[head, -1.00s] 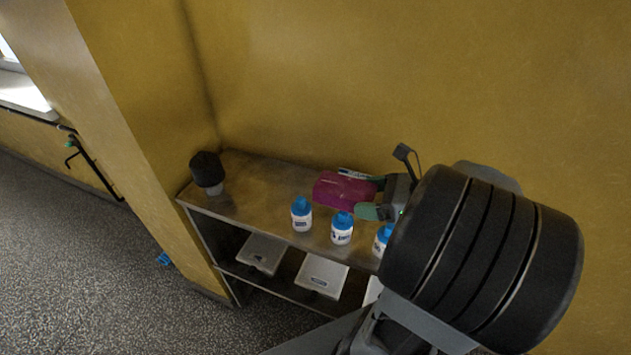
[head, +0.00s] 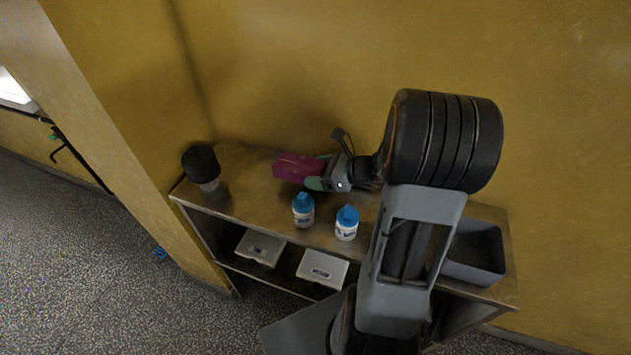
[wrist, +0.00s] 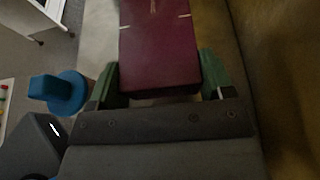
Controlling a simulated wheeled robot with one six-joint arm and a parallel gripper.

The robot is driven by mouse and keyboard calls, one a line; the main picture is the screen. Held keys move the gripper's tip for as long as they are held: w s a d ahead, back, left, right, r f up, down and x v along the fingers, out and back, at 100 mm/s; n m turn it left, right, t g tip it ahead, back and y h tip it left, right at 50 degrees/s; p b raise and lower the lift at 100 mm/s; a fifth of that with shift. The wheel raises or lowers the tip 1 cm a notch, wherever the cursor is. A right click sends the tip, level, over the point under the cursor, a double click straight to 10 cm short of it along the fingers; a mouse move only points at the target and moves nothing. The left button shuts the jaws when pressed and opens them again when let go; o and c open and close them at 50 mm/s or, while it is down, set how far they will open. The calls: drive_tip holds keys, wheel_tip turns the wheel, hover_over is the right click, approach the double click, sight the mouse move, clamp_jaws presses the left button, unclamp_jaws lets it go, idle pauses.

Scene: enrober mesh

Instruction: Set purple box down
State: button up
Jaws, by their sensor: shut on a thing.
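The purple box (head: 297,167) is at the back middle of the shelf unit's top, near the yellow wall. My gripper (head: 318,172) comes from the right and is shut on the box's right end. In the wrist view the box (wrist: 158,48) sits between the two green fingers of my gripper (wrist: 160,80), pointing away from the palm. I cannot tell whether its underside touches the top surface.
A metal shelf top (head: 240,186) bears a black-capped container (head: 203,167) at left. A grey bin (head: 474,254) is at right. White boxes (head: 322,270) lie on the lower shelf.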

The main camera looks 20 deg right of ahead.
drive_tip(key=shift+w+a+f, duration=0.25)
drive_tip(key=shift+w+f, duration=0.2)
drive_tip(key=shift+f, duration=0.25)
drive_tip(key=shift+w+f, duration=0.1)
drive_tip(key=shift+f, duration=1.4)
drive_tip(key=shift+f, duration=0.15)
drive_tip(key=shift+f, duration=0.15)
drive_tip(key=o, duration=0.8)
drive_tip(key=shift+c, duration=0.2)
